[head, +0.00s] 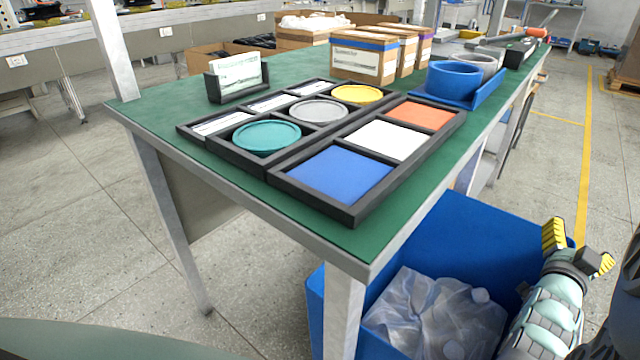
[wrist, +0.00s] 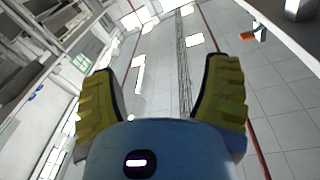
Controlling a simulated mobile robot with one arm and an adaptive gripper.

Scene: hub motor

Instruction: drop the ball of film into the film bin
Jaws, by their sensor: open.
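The film bin (head: 428,230) is a blue open-topped container on the floor beside the bench, at the lower middle and right of the head view. Crumpled translucent film (head: 410,312) lies in it. I cannot tell whether a separate ball of film is among it. My gripper (head: 582,243) is at the right of the head view, pointing up, in front of the bin's right side. Its yellow fingers are spread apart. In the wrist view my gripper (wrist: 160,80) is open with nothing between the fingers; the ceiling and walls show beyond.
A green-topped bench (head: 225,205) stands left of the bin, its corner and leg (head: 343,312) close to it. On it are trays with coloured squares and discs, cardboard boxes (head: 362,58) and blue ring parts (head: 453,82). Open floor (head: 545,160) lies behind the bin at right.

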